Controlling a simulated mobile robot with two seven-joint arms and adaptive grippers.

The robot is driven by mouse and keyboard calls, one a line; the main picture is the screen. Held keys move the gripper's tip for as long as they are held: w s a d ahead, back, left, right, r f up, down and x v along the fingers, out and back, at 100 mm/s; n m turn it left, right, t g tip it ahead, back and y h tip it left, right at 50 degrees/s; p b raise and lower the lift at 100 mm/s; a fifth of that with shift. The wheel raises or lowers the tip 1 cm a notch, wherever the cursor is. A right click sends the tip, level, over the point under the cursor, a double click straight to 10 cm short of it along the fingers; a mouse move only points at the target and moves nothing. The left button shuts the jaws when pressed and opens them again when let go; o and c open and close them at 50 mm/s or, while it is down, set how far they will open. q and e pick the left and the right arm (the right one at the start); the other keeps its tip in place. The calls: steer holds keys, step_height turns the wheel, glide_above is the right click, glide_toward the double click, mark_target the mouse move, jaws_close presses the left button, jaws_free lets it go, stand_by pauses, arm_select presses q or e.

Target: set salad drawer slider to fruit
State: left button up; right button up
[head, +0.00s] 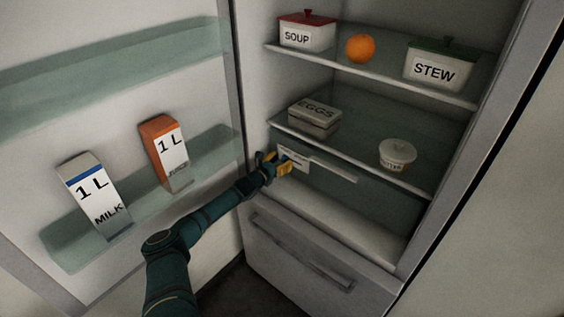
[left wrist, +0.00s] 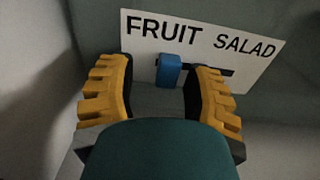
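The salad drawer slider is a blue knob (left wrist: 168,70) on a dark slot in a white label plate (left wrist: 255,62), in the left wrist view. The plate reads FRUIT at left and SALAD at right. The knob sits below the end of FRUIT, with the dark slot showing to its right. My left gripper (left wrist: 160,88) is open, its yellow fingers on either side of the knob. Whether a finger touches the knob I cannot tell. In the head view my left gripper (head: 275,165) is at the plate (head: 295,159) under the middle shelf. My right gripper is not in view.
The fridge shelf above (head: 365,150) holds an eggs box (head: 314,118) and a butter tub (head: 397,154). The top shelf holds a soup pot (head: 306,34), an orange (head: 360,48) and a stew pot (head: 438,68). Milk (head: 93,193) and a juice carton (head: 165,153) stand in the open door.

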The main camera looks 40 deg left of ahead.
arm_select(q)
steer(key=shift+s+d, duration=0.1)
steer(key=s+a, duration=0.1)
steer(key=s, duration=1)
steer(key=shift+s, duration=0.4)
